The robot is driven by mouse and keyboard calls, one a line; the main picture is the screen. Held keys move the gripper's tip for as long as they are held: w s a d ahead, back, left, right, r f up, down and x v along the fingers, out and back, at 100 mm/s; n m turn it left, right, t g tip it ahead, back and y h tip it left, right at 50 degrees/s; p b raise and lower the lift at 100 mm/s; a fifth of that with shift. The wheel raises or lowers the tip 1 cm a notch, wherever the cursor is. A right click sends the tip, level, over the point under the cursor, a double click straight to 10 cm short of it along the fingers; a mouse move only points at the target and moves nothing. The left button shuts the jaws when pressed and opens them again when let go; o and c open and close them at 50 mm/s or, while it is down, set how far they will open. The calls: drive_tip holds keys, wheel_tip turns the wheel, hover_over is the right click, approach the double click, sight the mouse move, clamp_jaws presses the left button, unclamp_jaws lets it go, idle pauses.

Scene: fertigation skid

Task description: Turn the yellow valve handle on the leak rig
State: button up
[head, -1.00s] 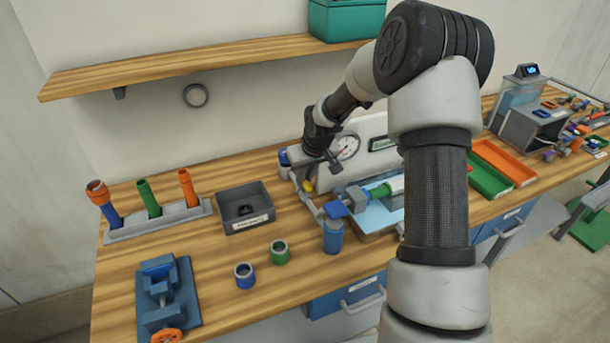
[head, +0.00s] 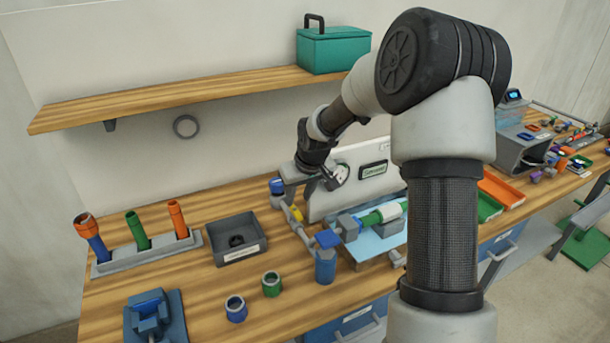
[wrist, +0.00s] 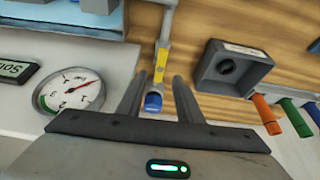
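The yellow valve handle (head: 296,213) sits on a thin grey pipe of the leak rig, left of the white gauge panel (head: 322,197). A blue cap (head: 277,186) tops the rig beside it. My gripper (head: 288,178) is above and behind the handle in the head view; its fingers are hard to make out there. In the wrist view my gripper (wrist: 160,82) is open, with its two fingers apart. The yellow handle (wrist: 160,66) and blue cap (wrist: 153,102) show in line with the gap. I cannot tell whether either finger touches them.
The round gauge (wrist: 68,92) and panel stand close beside my gripper. A dark grey bin (head: 222,250) and a rack (head: 115,262) of coloured tubes are to the left. A blue cylinder (head: 325,267) stands in front. A wooden shelf (head: 160,97) hangs above.

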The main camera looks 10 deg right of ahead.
drive_tip(key=a+v, duration=0.1)
drive_tip(key=v, duration=1)
drive_tip(key=shift+s+d+r, duration=0.2)
drive_tip(key=shift+d+r, duration=0.2)
drive_tip(key=shift+d, duration=0.1)
